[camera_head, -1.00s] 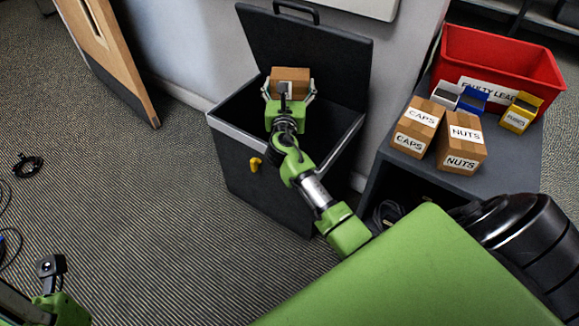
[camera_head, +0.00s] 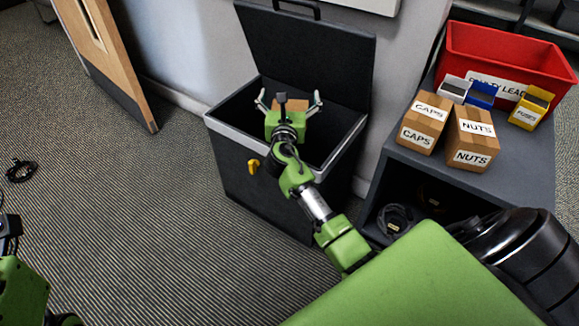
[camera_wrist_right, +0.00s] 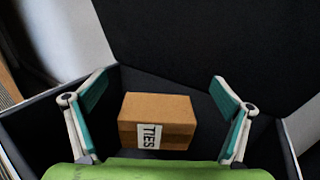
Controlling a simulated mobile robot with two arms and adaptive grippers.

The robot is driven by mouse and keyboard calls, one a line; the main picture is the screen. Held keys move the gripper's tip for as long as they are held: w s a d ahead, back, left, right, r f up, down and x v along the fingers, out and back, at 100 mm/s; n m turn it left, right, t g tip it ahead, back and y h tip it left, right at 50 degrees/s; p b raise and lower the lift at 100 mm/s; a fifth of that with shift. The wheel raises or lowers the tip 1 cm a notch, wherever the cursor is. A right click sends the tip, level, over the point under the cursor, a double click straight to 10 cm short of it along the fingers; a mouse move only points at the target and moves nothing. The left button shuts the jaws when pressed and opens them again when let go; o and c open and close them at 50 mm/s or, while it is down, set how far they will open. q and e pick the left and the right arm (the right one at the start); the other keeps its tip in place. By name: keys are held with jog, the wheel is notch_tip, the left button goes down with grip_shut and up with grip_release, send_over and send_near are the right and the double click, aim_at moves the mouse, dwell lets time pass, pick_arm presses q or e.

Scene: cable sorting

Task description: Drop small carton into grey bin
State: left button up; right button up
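The small carton (camera_head: 293,104) is a brown box inside the grey bin (camera_head: 232,165), mostly hidden behind my right gripper in the head view. In the right wrist view the carton (camera_wrist_right: 160,107) shows a white TIES label and lies below and between the fingers, with gaps on both sides. My right gripper (camera_head: 290,97) is open above the bin's opening, its fingers spread and touching nothing. I cannot tell whether the carton rests on the bin's bottom. The bin's dark lid (camera_head: 310,55) stands open at the back. My left gripper (camera_head: 8,228) is partly cut off at the left edge.
Right of the bin, a dark shelf unit (camera_head: 490,190) carries CAPS (camera_head: 423,122) and NUTS (camera_head: 471,138) cartons, small blue, white and yellow boxes, and a red crate (camera_head: 460,50). A wooden door (camera_head: 105,60) stands at the left.

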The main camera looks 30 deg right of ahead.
jog(key=shift+s+a, duration=0.1)
jog(key=shift+s+a+f, duration=0.1)
jog(key=shift+s+a, duration=0.1)
jog(key=shift+s, duration=0.05)
jog(key=v, duration=1.1)
jog(key=shift+a, duration=0.1)
